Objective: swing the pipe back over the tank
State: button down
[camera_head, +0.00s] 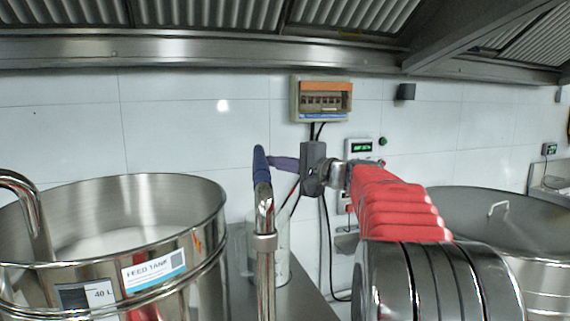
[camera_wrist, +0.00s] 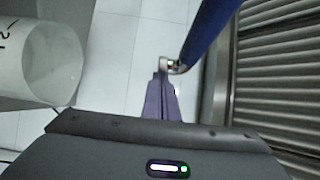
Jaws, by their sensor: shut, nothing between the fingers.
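A steel pipe (camera_head: 265,270) with a collar and a blue sleeve (camera_head: 260,165) on top stands upright in the head view, to the right of the steel tank labelled FEED TANK (camera_head: 205,262). The blue sleeve also shows in the wrist view (camera_wrist: 208,38), with a small metal fitting at its edge. My gripper (camera_head: 272,163) has purple fingers pointing left at the sleeve. The fingers (camera_wrist: 162,75) are shut and empty, with their tips close to the metal fitting; I cannot tell if they touch. A second, curved steel pipe (camera_head: 28,200) dips into the tank at far left.
A clear beaker (camera_head: 284,258) stands behind the upright pipe; it also shows in the wrist view (camera_wrist: 45,68). A control box (camera_head: 322,99) with cables hangs on the tiled wall. A wide steel vessel (camera_head: 470,210) stands at right. The hood (camera_head: 200,50) runs overhead.

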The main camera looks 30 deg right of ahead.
jog(key=w+a+n+g+y, duration=0.3)
jog(key=a+y, duration=0.1)
jog(key=a, duration=0.6)
jog(key=w+a+n+g+y, duration=0.3)
jog(key=a+n+y, duration=0.1)
jog(key=a, duration=0.7)
jog(key=shift+w+a+y, duration=0.15)
jog(key=shift+w+y, duration=0.05)
jog(key=shift+y, duration=0.3)
jog(key=shift+d, duration=0.2)
jog(key=w+d+v, duration=0.1)
jog(key=w+v, duration=0.1)
jog(key=v, duration=1)
jog(key=shift+s+d, duration=0.2)
jog(key=shift+d, duration=0.35)
